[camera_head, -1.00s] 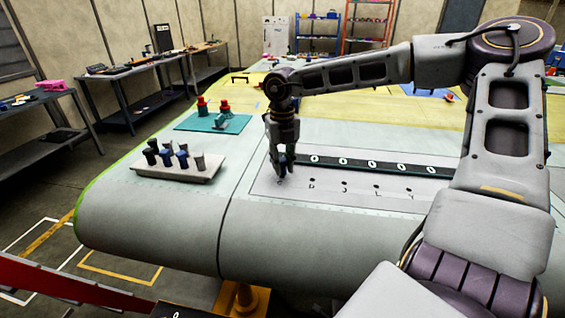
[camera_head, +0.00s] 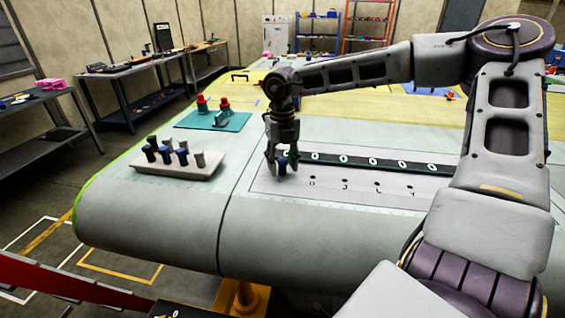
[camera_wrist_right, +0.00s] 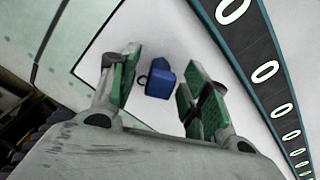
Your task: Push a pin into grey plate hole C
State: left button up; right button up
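The light grey plate (camera_head: 340,193) lies on the wing, with a row of small dark holes and letters. A blue pin (camera_head: 282,166) stands at the left end of this row, and it also shows in the right wrist view (camera_wrist_right: 160,80). A small dark curved mark, perhaps its letter, lies beside the pin. The pin covers its hole, so I cannot tell how deep it sits. My right gripper (camera_head: 281,172) is open around the pin; in the wrist view a gap shows on both sides between the pin and the green-padded fingers (camera_wrist_right: 160,92). My left gripper is out of view.
A pale block (camera_head: 150,170) with several blue and grey pins stands left of the plate. A teal board (camera_head: 236,123) with red-topped parts lies behind it. A dark strip with white ovals (camera_head: 432,168) runs along the plate's far side.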

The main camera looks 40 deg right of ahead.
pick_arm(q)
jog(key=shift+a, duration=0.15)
pick_arm(e)
jog(key=shift+a+r, duration=0.1)
jog(key=shift+r, duration=1)
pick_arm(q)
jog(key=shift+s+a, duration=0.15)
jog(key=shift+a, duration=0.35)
pick_arm(e)
jog(key=shift+r, duration=2.9)
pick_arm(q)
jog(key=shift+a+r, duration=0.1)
pick_arm(e)
jog(key=shift+r, duration=0.1)
